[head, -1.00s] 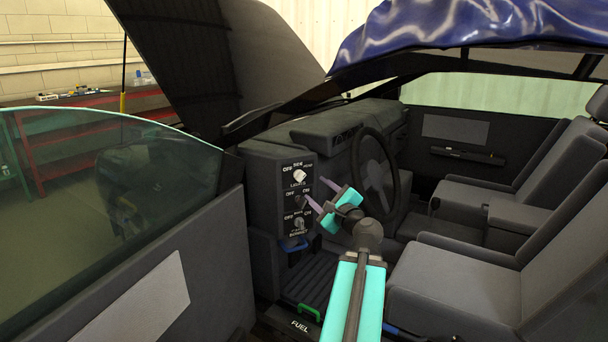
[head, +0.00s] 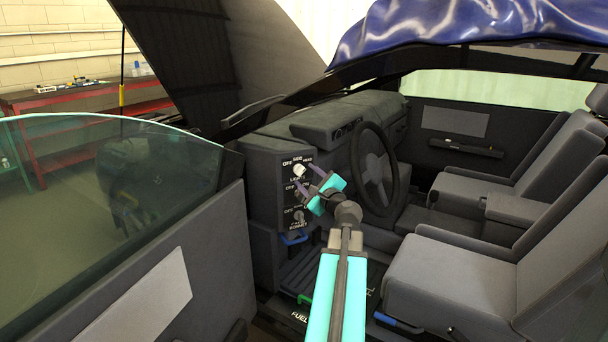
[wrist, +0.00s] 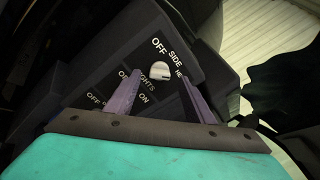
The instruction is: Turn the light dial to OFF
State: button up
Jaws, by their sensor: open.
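The light dial (head: 299,170) is a small whitish knob at the top of a dark switch panel (head: 268,170) left of the steering wheel. OFF, SIDE and HEAD are printed around it. Which label it points at is too small to tell. My gripper (head: 305,176) is open, its two purple fingers close to the panel by the dial.
A switch and a lower knob (head: 299,216) sit below the dial. The steering wheel (head: 376,138) is right of my gripper. The open door (head: 130,290) stands on the left, the seats (head: 470,260) on the right. A blue handle (head: 294,239) is under the panel.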

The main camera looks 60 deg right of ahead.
aim_at(301, 172)
jog(key=shift+x, duration=1.85)
jog(key=shift+c, duration=0.3)
